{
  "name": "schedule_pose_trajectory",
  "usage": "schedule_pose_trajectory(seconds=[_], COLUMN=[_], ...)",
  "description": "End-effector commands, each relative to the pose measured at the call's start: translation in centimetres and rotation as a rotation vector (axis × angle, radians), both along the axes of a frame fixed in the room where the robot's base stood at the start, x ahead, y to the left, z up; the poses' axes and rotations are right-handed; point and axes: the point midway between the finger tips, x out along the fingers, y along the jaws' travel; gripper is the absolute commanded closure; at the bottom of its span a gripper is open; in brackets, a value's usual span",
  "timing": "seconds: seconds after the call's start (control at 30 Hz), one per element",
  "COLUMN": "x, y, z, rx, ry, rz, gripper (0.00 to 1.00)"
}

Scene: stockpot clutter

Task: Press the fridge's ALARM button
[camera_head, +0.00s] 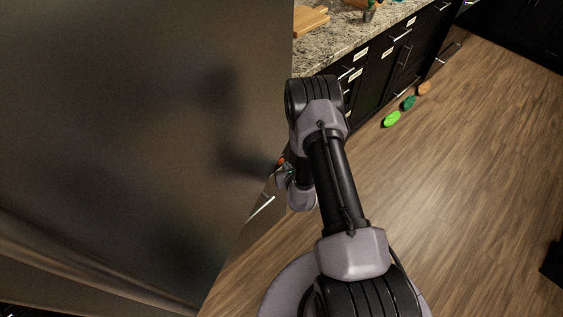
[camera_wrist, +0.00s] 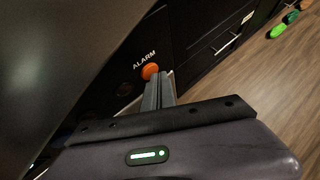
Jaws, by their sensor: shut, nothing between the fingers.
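The fridge (camera_head: 130,120) is a large grey metal surface filling the left of the head view. In the wrist view its grey side (camera_wrist: 60,50) is at the upper left. Beside it, a round orange button (camera_wrist: 150,71) sits on a dark panel under the white word ALARM (camera_wrist: 145,59). My gripper (camera_wrist: 157,82) is shut and empty, its fingertips right at the button's lower edge in the picture. I cannot tell whether they touch it. In the head view my gripper (camera_head: 285,174) is small and partly hidden by my arm, near an orange spot.
A granite counter (camera_head: 335,45) over dark cabinets (camera_head: 375,75) with labels and bar handles runs along the back. A cutting board (camera_head: 311,20) lies on it.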

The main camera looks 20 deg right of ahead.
Motion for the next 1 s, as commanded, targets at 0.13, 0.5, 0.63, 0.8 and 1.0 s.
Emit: schedule_pose_trajectory(seconds=[0.13, 0.5, 0.63, 0.8, 1.0], x=[-0.8, -1.3, -2.3, -4.0, -5.6], y=[-0.3, -0.5, -0.9, -1.5, -2.0], z=[0.0, 0.0, 0.0, 0.0, 0.0], rx=[0.001, 0.000, 0.001, 0.001, 0.000], ry=[0.002, 0.001, 0.002, 0.002, 0.002], rz=[-0.001, 0.000, -0.001, -0.002, 0.000], gripper=[1.00, 1.00, 1.00, 1.00, 1.00])
